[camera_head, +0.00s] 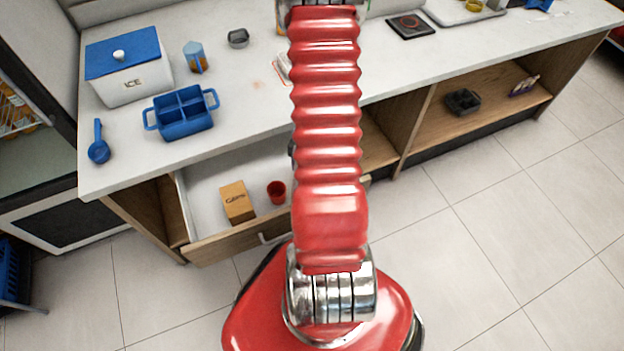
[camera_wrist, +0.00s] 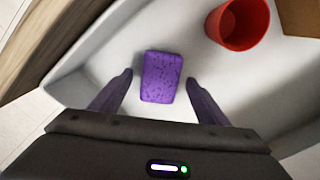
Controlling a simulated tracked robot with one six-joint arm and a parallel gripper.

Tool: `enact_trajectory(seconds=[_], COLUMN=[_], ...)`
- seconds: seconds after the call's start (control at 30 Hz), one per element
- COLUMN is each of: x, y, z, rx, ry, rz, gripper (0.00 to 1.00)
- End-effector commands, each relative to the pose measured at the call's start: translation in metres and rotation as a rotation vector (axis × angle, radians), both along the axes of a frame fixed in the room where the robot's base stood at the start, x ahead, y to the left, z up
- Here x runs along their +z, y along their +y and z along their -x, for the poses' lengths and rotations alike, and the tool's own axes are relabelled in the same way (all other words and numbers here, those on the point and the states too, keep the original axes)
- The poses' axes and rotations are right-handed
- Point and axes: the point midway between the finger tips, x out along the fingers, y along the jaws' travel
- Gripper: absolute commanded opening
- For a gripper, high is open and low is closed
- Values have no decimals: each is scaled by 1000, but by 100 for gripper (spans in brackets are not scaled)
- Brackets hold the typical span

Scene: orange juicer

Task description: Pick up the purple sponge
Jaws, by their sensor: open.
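The purple sponge (camera_wrist: 161,77) lies flat on the white bottom of an open drawer, seen in the wrist view. My gripper (camera_wrist: 158,78) is open, with one finger on each side of the sponge and a gap visible on both sides. The fingers do not appear to touch it. How high the fingertips are above the drawer bottom I cannot tell. In the head view my red arm hides the sponge and the gripper.
The drawer (camera_head: 205,178) also holds a red cup (camera_head: 277,191) and a brown box (camera_head: 237,202). In the wrist view the red cup (camera_wrist: 238,24) stands close to the sponge, up and right. The drawer wall (camera_wrist: 75,89) is at left. The counter (camera_head: 262,100) overhangs behind.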

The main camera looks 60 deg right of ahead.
Motion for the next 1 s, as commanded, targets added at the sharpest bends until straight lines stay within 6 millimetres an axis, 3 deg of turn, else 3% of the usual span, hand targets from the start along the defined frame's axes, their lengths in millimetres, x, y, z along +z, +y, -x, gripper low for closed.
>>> enact_trajectory(seconds=[0.63, 1.0], x=[-4, -4], y=[0, 0], z=[0, 0], rx=[0, 0], ry=[0, 0], rz=[0, 0], gripper=[69, 43])
